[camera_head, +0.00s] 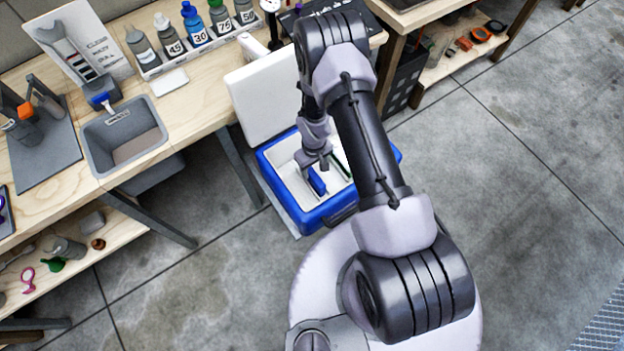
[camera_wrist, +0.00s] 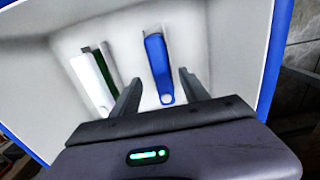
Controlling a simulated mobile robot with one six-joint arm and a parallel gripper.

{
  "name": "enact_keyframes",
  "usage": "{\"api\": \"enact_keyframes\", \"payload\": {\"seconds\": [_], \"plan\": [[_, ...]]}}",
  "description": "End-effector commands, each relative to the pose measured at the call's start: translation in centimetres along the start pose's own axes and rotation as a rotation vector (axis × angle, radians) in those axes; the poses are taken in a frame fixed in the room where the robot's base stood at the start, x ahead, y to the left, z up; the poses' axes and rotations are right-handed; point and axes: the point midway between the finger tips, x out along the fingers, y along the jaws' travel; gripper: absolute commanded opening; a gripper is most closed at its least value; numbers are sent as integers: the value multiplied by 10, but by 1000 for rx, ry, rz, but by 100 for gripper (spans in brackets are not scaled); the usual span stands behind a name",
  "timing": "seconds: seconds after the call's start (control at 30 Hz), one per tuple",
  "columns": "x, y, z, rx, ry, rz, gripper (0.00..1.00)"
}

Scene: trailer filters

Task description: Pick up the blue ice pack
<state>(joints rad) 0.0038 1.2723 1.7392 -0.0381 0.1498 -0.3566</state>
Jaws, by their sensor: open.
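The blue ice pack (camera_head: 316,181) stands on edge inside an open blue cooler (camera_head: 312,219) with a white inner lining. In the wrist view the ice pack (camera_wrist: 158,66) lies ahead of my gripper (camera_wrist: 158,90), between the lines of its two fingers. My gripper (camera_head: 314,163) is open and reaches down into the cooler, close to the ice pack. I cannot tell whether the fingers touch it.
A white and dark green item (camera_wrist: 94,78) stands in the cooler left of the ice pack in the wrist view. The cooler's white lid (camera_head: 270,97) is raised against the wooden workbench (camera_head: 190,103). The cooler walls surround my gripper. Floor is clear to the right.

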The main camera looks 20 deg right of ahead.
Motion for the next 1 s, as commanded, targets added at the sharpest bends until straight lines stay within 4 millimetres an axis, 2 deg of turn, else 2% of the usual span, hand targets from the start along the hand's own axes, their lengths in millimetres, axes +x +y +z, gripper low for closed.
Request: {"api": "enact_keyframes", "payload": {"seconds": [0.17,0.33,0.53,0.57,0.8,0.83,1.0], "plan": [[20,-1,-2,1,-1,0,53],[55,-1,-4,1,-1,0,53],[55,-1,-4,2,0,0,53],[55,-1,-4,2,0,0,51],[54,-1,-4,2,0,0,4],[54,-1,-4,2,0,0,0],[54,-1,-4,2,0,0,0]]}}
